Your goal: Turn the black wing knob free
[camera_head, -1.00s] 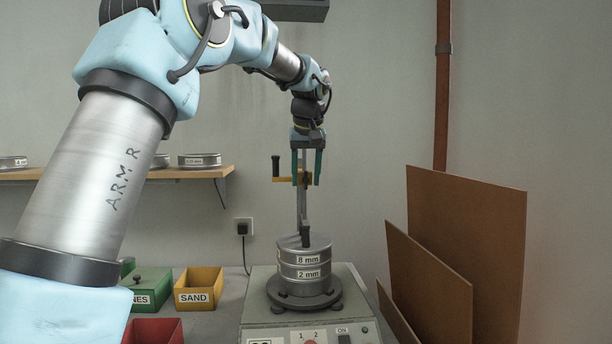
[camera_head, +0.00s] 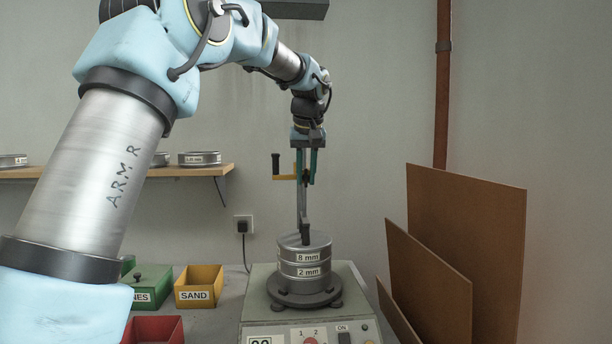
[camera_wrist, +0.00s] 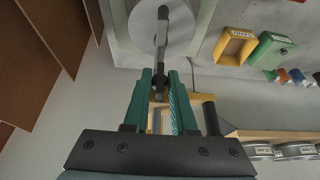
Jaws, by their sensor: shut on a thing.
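The stack of metal sieves (camera_head: 304,271), labelled 8 mm and 2 mm, stands on the shaker. A narrow black piece (camera_head: 305,233) rises at the middle of its lid; I cannot tell whether all of it is the wing knob. A grey upright shaft (camera_head: 303,208) runs from it up to my gripper (camera_head: 306,182). A yellow crank arm (camera_head: 285,178) with a black upright grip (camera_head: 276,165) sticks out left at the shaft's top. My gripper points down, its teal fingers shut on the crank's upper part. The wrist view shows the shaft (camera_wrist: 161,45) running from the fingertips to the lid.
The shaker base (camera_head: 262,318) stands on the bench. A yellow SAND bin (camera_head: 199,288), a green bin (camera_head: 151,288) and a red bin (camera_head: 154,330) are left. Brown boards (camera_head: 465,260) lean at right. A shelf (camera_head: 195,171) with sieves is on the wall.

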